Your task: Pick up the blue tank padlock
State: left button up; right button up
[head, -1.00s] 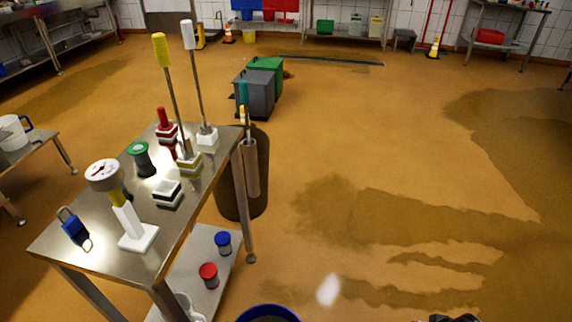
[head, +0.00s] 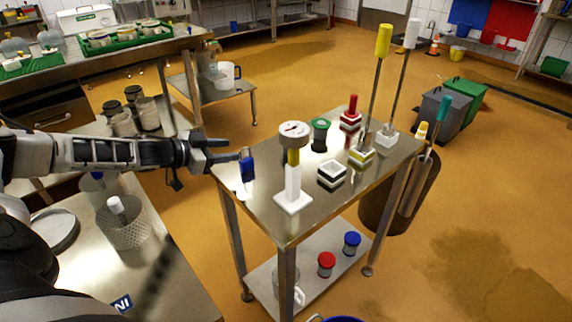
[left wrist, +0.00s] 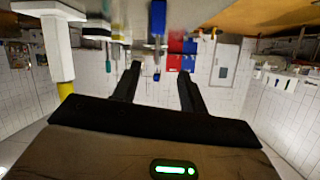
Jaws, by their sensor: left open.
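The blue tank padlock (head: 248,169) stands near the left edge of the steel table (head: 262,207). It looks upright, with its shackle on top. In the left wrist view, which looks upside down, the blue padlock body (left wrist: 158,17) shows at the top, ahead of the fingers. My left gripper (head: 232,150) is open, just left of the padlock and pointing at it. Its two fingers (left wrist: 159,75) stand apart in the left wrist view, with nothing seen held between them. Whether a fingertip touches the padlock I cannot tell. My right gripper is out of view.
A white stand with a round gauge (head: 293,175) is close to the right of the padlock. Black-and-white blocks (head: 332,174), a green-topped jar (head: 320,134) and tall brushes (head: 383,45) stand farther back. A counter with a mesh basket (head: 122,224) is at lower left.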

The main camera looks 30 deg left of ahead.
aim_at(240, 164)
pick_arm(q)
jog(key=f+n, duration=0.1)
jog(key=s+f+n, duration=0.1)
jog(key=f, duration=0.1)
jog(key=shift+a+f+y, duration=0.1)
jog(key=shift+f+y, duration=0.1)
jog(key=shift+y, duration=0.1)
jog(key=shift+w+f, duration=0.15)
jog(key=shift+w, duration=0.3)
jog(key=x, duration=0.4)
jog(key=f+x, duration=0.1)
jog(key=x, duration=0.1)
jog(key=shift+d+f, duration=0.1)
jog(key=shift+d, duration=0.4)
grip_shut()
